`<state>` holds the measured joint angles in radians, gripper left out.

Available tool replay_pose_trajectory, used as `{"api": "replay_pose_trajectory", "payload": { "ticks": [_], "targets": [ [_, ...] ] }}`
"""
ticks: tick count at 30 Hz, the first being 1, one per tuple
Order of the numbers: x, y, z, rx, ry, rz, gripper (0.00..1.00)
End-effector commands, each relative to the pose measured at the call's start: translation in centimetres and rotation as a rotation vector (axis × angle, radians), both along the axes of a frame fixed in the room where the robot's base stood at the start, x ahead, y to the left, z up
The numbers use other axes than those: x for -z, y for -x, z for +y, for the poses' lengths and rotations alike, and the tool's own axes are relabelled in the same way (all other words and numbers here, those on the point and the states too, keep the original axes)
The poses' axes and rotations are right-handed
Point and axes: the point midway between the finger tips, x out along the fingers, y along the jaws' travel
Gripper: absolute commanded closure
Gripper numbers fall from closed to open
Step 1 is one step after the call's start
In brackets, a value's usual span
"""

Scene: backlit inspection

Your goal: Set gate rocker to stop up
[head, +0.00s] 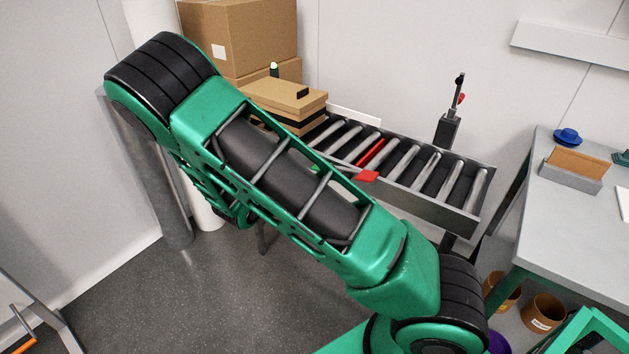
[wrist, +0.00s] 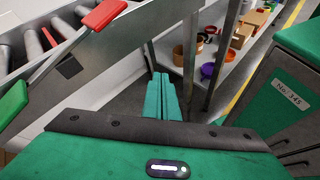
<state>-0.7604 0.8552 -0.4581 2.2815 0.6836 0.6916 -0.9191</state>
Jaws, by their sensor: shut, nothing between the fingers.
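The gate rocker is on the near side of the roller conveyor, a grey bar with a red paddle at one end and a green one at the other. In the head view the red paddle (head: 367,176) shows, with a bit of green (head: 315,168) beside my arm. In the wrist view the red paddle (wrist: 103,14) is at the upper left and the green paddle (wrist: 12,104) at the left edge. A red strip (head: 370,152) shows between two rollers. My gripper (wrist: 164,115) is shut and empty, apart from the rocker, to its right in the wrist view. My arm hides it in the head view.
The conveyor (head: 468,222) carries a flat cardboard box (head: 285,97) at its far left end. A post (head: 447,130) stands at its back. A grey table (head: 570,225) is at the right, with pots (head: 543,312) below. Open floor lies at the front left.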

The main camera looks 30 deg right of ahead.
Motion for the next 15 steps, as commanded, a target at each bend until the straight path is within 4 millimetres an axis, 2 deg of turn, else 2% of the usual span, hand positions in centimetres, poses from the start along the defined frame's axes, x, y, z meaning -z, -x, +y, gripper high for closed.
{"api": "replay_pose_trajectory", "payload": {
  "ticks": [15],
  "targets": [
    [2.5, -5.3, 3.3, -0.41, 0.327, 0.264, 1.0]
  ]
}}
